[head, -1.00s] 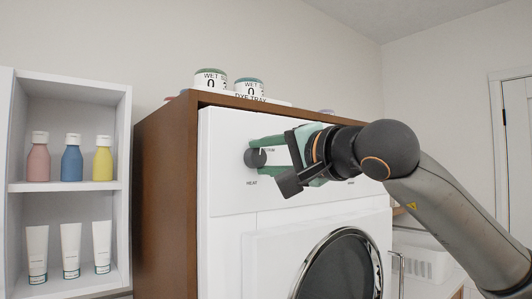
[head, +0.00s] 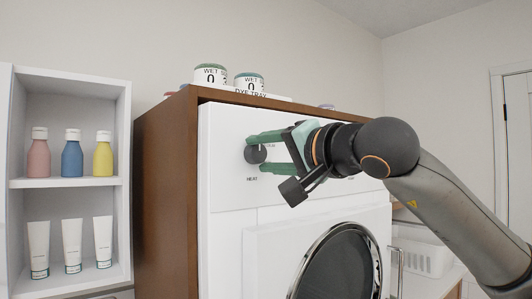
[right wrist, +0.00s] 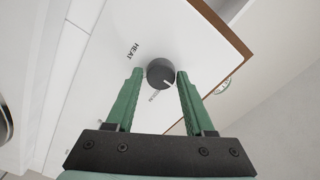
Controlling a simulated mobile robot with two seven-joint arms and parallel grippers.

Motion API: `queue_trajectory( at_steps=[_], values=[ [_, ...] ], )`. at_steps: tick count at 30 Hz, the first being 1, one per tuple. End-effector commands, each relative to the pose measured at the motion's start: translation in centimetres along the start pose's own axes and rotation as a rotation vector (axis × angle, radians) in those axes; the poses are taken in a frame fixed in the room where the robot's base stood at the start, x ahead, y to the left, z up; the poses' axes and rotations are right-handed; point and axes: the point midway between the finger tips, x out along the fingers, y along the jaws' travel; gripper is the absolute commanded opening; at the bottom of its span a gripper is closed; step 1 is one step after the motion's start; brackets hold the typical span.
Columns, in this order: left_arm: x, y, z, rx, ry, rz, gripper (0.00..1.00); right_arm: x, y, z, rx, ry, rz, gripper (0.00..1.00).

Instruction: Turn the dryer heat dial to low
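The heat dial (head: 255,154) is a dark round knob on the white dryer front, above the printed word HEAT. It also shows in the right wrist view (right wrist: 161,73), with a white pointer mark aimed away from the word HEAT. Small print beside the dial is too blurred or covered to read fully. My right gripper (head: 258,152) has its green fingers on either side of the dial. In the right wrist view the right gripper (right wrist: 160,74) is open, with narrow gaps between the fingertips and the dial. My left gripper is not in view.
The dryer has a brown casing (head: 165,200) and a round door (head: 345,262) below the panel. Jars (head: 210,76) and a dye tray stand on top. A white shelf (head: 70,183) with bottles and tubes is at left. A white basket (head: 428,258) is at right.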

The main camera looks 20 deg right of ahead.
Motion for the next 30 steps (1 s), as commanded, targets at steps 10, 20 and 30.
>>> queue_trajectory(
  at_steps=[10,20,30],
  values=[
    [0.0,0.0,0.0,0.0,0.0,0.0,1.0,0.0,-0.1,-0.1,0.003,0.002,-0.002,0.75],
    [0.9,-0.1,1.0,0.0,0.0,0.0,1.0,-3.0,0.2,0.0,0.002,0.005,-0.005,0.75],
    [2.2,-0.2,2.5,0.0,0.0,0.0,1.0,-10.1,0.1,0.0,0.002,0.004,-0.004,0.75]
  ],
)
